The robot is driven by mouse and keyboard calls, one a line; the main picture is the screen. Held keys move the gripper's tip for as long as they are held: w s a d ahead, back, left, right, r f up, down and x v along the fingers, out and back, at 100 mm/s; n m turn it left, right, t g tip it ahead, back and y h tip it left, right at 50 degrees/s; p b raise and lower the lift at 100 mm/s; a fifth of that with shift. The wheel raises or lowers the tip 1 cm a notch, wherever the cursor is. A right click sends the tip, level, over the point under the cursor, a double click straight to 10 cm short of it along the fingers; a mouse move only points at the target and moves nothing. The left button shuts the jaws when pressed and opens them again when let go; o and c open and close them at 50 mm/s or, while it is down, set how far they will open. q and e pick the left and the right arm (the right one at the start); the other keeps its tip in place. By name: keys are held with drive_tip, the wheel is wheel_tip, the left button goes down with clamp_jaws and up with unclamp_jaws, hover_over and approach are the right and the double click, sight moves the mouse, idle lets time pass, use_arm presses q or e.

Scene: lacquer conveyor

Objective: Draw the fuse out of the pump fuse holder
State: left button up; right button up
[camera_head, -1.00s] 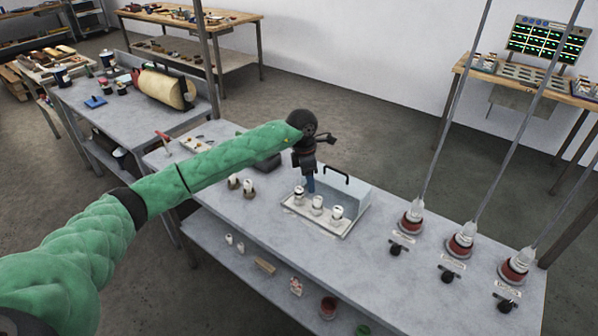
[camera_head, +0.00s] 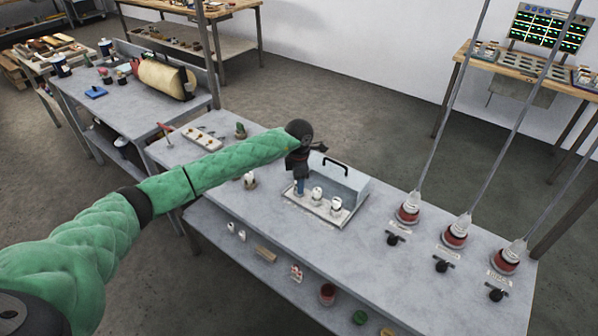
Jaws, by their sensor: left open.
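A pale fuse panel (camera_head: 327,216) lies on the workbench in front of a grey box with a raised black handle. Two white fuse holders show clearly on it, a middle one (camera_head: 317,194) and a right one (camera_head: 335,205). My left gripper (camera_head: 299,188) points down with its blue fingertips at the left holder, which they mostly hide. It is open; I cannot tell whether the fingers touch the holder or are around its fuse. Labels are too small to read, so I cannot tell which holder is the pump one. My right gripper is not in view.
Several red-based posts with rods, such as this one (camera_head: 409,208), stand on the bench at the right, with black knobs (camera_head: 396,239) before them. A white piece (camera_head: 249,181) stands beneath my left arm. The bench top (camera_head: 375,265) in front of the panel is clear.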

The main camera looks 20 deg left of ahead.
use_arm(q)
drive_tip(key=shift+f, duration=0.25)
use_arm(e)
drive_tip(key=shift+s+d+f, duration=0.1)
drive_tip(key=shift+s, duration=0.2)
use_arm(q)
drive_tip(key=c, duration=1)
clamp_jaws()
drive_tip(key=shift+r+p, duration=0.7)
drive_tip(key=shift+r, duration=2.3)
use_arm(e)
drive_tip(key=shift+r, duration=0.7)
use_arm(q)
drive_tip(key=shift+r, duration=0.1)
drive_tip(key=shift+r, duration=1.4)
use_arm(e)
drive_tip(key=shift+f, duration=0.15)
